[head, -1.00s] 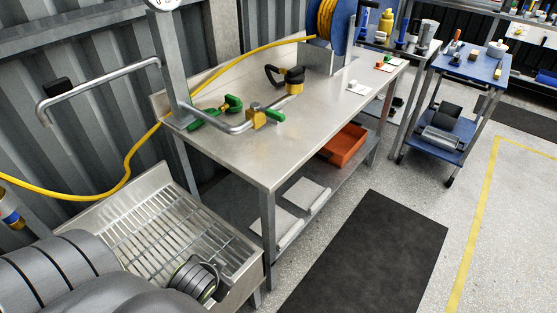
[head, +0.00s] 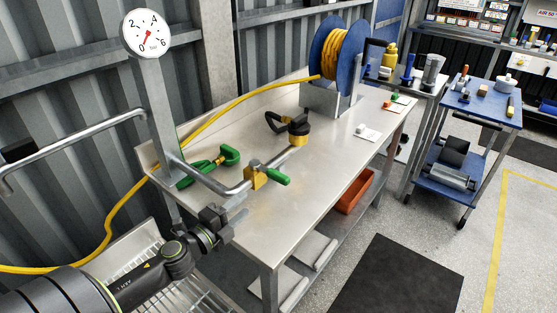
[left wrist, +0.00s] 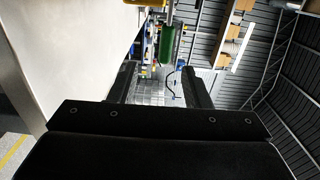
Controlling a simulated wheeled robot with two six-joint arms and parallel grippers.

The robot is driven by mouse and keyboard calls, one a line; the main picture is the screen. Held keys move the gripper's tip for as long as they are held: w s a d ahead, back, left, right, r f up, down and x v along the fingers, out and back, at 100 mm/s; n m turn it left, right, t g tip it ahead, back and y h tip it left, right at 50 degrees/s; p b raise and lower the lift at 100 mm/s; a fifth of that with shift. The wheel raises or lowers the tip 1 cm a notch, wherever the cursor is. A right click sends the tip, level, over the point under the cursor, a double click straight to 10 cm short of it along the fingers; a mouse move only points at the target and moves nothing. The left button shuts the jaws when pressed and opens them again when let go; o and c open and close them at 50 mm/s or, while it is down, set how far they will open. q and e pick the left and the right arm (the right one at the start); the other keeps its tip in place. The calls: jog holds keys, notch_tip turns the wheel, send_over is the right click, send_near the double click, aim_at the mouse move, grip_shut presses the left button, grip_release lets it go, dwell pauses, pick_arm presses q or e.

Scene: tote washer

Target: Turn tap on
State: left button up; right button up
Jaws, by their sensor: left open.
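The tap is a brass valve body (head: 257,177) with a green lever (head: 278,176), on the grey pipe above the steel table. The lever points right and a little down, roughly across the pipe. My left gripper (head: 232,212) is in front of the table's near left edge, below and left of the tap, apart from it. In the left wrist view, the left gripper (left wrist: 158,82) has its two fingers spread with nothing between them. The green lever (left wrist: 167,42) shows beyond the fingers, near the top. My right gripper is not in view.
A pressure gauge (head: 146,33) stands on a post, its needle near 0. A green clamp-like piece (head: 217,165) lies left of the tap. A black and brass fitting (head: 298,130) ends the pipe. A yellow hose (head: 205,115) runs to a blue reel (head: 325,40). The table's right part (head: 335,160) is mostly clear.

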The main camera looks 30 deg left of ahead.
pick_arm(q)
jog(key=p, duration=0.5)
send_near(275, 179)
jog(key=w, duration=0.6)
jog(key=shift+w+d+p, duration=0.15)
jog(key=shift+d+p, duration=0.1)
jog(key=shift+p, duration=0.15)
jog(key=w, duration=0.5)
jog(key=shift+w+d+f, duration=0.15)
jog(key=shift+w+d, duration=0.1)
jog(key=shift+w, duration=0.7)
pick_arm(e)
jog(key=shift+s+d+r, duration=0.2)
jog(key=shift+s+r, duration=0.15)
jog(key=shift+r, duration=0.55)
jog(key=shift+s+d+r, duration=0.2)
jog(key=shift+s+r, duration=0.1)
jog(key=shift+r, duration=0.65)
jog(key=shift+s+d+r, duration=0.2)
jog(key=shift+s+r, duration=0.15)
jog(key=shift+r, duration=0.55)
pick_arm(q)
grip_shut()
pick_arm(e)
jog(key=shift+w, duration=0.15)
